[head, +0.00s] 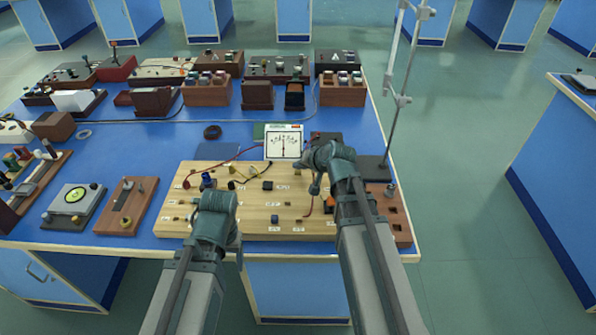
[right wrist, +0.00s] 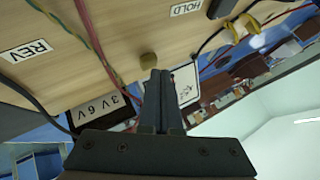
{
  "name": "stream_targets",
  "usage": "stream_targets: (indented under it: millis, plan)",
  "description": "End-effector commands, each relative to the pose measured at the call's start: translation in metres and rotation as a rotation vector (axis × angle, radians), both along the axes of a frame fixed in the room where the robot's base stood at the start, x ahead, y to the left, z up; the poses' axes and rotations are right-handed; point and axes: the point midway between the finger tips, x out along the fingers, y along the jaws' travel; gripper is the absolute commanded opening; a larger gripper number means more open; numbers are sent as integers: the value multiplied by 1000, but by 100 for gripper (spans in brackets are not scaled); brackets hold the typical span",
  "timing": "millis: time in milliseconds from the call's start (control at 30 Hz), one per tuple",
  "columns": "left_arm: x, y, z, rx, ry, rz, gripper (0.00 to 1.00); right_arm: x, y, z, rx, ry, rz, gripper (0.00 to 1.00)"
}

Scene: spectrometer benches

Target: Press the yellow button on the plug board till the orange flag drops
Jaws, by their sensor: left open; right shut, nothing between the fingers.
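The wooden plug board (head: 185,228) lies at the front of the blue bench. In the right wrist view, a small round yellowish-tan button (right wrist: 148,60) stands on the board (right wrist: 110,45), just beyond my right gripper (right wrist: 157,72). The right fingers are shut with nothing between them; I cannot tell whether they touch the button. In the head view, my right gripper (head: 298,165) is over the board's back part and hides the button. My left gripper (head: 214,199) is open and empty over the board's left part. A small orange patch shows on the white meter (head: 284,147); I cannot tell whether it is the flag.
Red, yellow and dark leads cross the board. A stand with a tall rod (head: 396,125) is right of my right gripper. Wooden boxes (head: 206,92) line the bench's back. A small instrument (head: 74,205) and a brown board (head: 127,206) lie on the left.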

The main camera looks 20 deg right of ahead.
Motion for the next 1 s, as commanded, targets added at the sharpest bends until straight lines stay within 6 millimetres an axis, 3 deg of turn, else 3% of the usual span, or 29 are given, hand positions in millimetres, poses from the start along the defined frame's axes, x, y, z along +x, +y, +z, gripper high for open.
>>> stream_targets:
  millis: [1000]
  plan:
    - [0,0,-9,0,0,0,70,0,0,-9,0,0,0,0]
